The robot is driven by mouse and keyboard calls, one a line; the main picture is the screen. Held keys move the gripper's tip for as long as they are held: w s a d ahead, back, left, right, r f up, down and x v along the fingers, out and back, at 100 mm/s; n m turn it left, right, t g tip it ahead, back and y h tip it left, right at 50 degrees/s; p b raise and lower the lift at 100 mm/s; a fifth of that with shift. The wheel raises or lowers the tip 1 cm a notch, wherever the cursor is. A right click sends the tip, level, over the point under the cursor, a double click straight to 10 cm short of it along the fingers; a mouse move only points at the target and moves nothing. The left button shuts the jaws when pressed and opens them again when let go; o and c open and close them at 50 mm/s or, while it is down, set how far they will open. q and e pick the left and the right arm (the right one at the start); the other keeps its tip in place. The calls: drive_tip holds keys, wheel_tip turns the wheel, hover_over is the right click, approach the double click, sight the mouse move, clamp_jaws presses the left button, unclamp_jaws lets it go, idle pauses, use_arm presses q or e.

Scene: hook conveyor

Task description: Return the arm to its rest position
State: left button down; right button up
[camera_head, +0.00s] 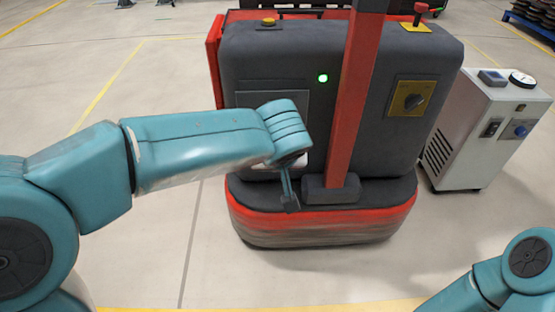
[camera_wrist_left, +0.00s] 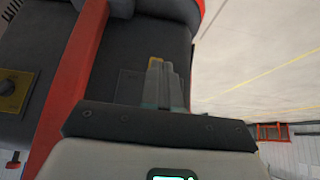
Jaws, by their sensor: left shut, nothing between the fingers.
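My left arm (camera_head: 195,148) is teal and reaches in from the left in the head view. Its wrist is in front of a dark grey machine (camera_head: 360,60). My left gripper (camera_head: 290,203) hangs below the wrist, small and dark, near the machine's lower red-edged base. In the left wrist view the fingers of this gripper (camera_wrist_left: 160,78) are together, with nothing held. Whether the gripper touches the machine cannot be told. Part of my right arm (camera_head: 515,270) shows at the lower right; its gripper is out of view.
A red post (camera_head: 353,95) rises in front of the machine, just right of my left wrist. The machine has a green light (camera_head: 323,78) and a dark knob (camera_head: 413,102). A white cabinet (camera_head: 475,130) stands to its right. The floor (camera_head: 330,270) in front is clear.

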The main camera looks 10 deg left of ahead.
use_arm(q)
drive_tip(key=s+a+f+n+g, duration=0.1)
drive_tip(key=s+a+f+g, duration=0.15)
drive_tip(key=f, duration=0.35)
drive_tip(key=s+a+f+g, duration=0.1)
drive_tip(key=a+f, duration=0.2)
drive_tip(key=f, duration=0.4)
drive_tip(key=s+a+f+n+g, duration=0.1)
drive_tip(key=a+f+g, duration=0.15)
drive_tip(key=f, duration=0.35)
drive_tip(key=s+d+f+m+h, duration=0.1)
drive_tip(key=s+d+f+h, duration=0.2)
drive_tip(key=s+f, duration=0.55)
drive_tip(key=s+d+f+m+h, duration=0.1)
drive_tip(key=s+d+f+h, duration=0.2)
drive_tip(key=s+f, duration=0.6)
wheel_tip(320, 180, up, 31)
drive_tip(key=d+m+p, duration=0.1)
drive_tip(key=p, duration=3.1)
